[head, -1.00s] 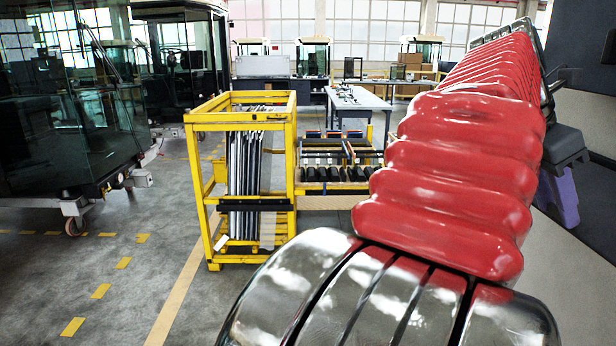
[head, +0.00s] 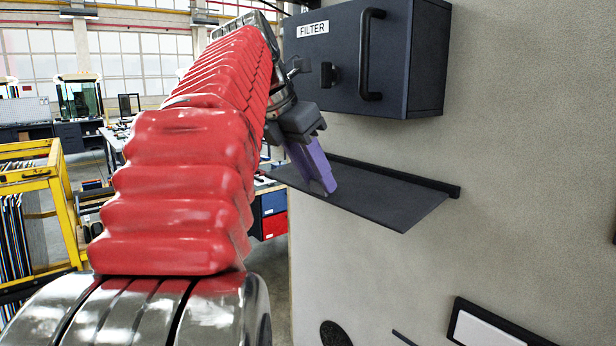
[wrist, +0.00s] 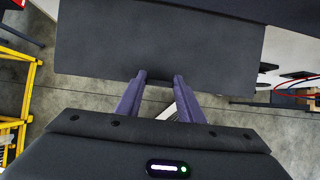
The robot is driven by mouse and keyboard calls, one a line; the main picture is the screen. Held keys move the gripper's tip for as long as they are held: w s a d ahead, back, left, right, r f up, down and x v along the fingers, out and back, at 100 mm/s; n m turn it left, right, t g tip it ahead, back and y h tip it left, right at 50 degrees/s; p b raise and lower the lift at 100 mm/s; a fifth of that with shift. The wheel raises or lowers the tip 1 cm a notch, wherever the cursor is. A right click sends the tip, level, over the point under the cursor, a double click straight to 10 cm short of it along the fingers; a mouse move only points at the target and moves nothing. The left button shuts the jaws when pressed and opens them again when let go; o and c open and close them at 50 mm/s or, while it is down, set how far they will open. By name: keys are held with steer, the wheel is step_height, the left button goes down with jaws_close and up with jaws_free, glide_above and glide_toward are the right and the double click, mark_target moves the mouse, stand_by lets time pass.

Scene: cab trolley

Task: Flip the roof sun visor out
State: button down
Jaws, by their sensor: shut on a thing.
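The sun visor (head: 385,200) appears to be the dark flat panel on the beige wall in the head view. It stands out from a dark strip along the wall, tilted a little downward. In the wrist view the visor (wrist: 160,45) fills the upper middle. My gripper (head: 328,188) has purple fingers and is at the panel's left part, reaching down onto it. In the wrist view my gripper (wrist: 160,77) has its fingertips at the panel's near edge, shut on it with a gap showing between the fingers. The exact contact is hard to see.
A dark box marked FILTER (head: 350,60), with a handle, sits on the wall just above the panel and close to my gripper. A yellow rack (head: 62,200) stands at the left. Blue and red bins (head: 270,212) are below, behind the panel.

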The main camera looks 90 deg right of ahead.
steer(key=shift+s+d+r, duration=0.15)
steer(key=shift+r, duration=0.1)
steer(key=c, duration=1.6)
jaws_free()
steer(key=o, duration=0.4)
steer(key=shift+f, duration=0.1)
